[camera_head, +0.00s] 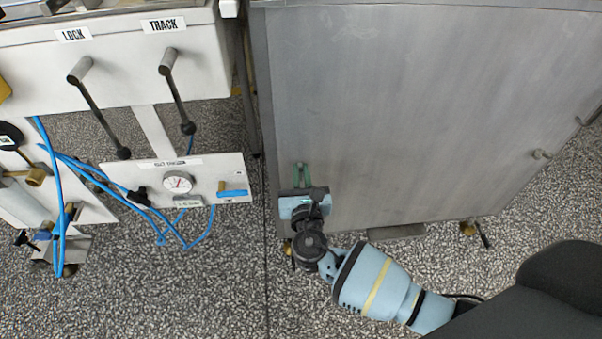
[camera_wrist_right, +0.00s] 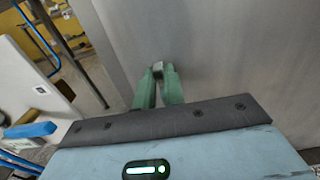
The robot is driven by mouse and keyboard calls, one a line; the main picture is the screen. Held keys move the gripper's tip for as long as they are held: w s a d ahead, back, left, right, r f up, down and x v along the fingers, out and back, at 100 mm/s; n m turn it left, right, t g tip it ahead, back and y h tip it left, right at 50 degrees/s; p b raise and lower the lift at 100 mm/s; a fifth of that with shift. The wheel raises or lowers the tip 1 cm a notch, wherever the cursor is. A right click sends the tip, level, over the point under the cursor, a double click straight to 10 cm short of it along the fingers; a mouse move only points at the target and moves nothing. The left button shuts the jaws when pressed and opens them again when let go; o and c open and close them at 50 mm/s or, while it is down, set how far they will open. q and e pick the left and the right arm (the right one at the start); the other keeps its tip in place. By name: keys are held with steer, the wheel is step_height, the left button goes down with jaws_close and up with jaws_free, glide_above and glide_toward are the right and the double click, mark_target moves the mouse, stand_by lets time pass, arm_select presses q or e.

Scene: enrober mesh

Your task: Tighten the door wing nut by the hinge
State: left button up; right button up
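The grey metal door panel (camera_head: 400,110) fills the right half of the head view. My right gripper (camera_head: 303,168) is at its left part, green fingers pointing at the panel. In the right wrist view the fingertips (camera_wrist_right: 162,73) close in on both sides of a small grey piece at the panel, which looks like the wing nut (camera_wrist_right: 157,67). The fingers seem to touch it, and its wings are mostly hidden. In the head view the fingers hide it. A second small fitting (camera_head: 541,154) sticks out at the panel's right side. My left gripper is not in view.
Left of the door stand a white panel with LOCK and TRACK levers (camera_head: 175,90), a gauge (camera_head: 177,182), a blue-handled valve (camera_head: 232,192) and loose blue hoses (camera_head: 60,190). A narrow gap separates them from the door. Speckled floor (camera_head: 180,300) is open in front.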

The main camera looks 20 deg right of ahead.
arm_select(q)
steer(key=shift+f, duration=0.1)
arm_select(e)
jaws_close()
arm_select(q)
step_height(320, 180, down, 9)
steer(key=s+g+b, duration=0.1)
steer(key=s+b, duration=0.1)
steer(key=b, duration=0.6)
arm_select(e)
steer(key=shift+s+d+f+m, duration=0.1)
steer(key=shift+d+f+m, duration=0.2)
steer(key=shift+m, duration=2.7)
steer(key=shift+s+d+f+m, duration=0.1)
steer(key=shift+d+f+m, duration=0.2)
steer(key=shift+m, duration=2.7)
steer(key=shift+s+d+f+m, duration=0.1)
steer(key=shift+d+f+m, duration=0.15)
steer(key=shift+m, duration=2.75)
arm_select(q)
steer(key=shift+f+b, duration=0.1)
steer(key=shift+b, duration=0.2)
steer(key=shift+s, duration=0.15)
arm_select(e)
steer(key=o, duration=0.7)
jaws_free()
steer(key=shift+w, duration=0.1)
steer(key=shift+a, duration=0.1)
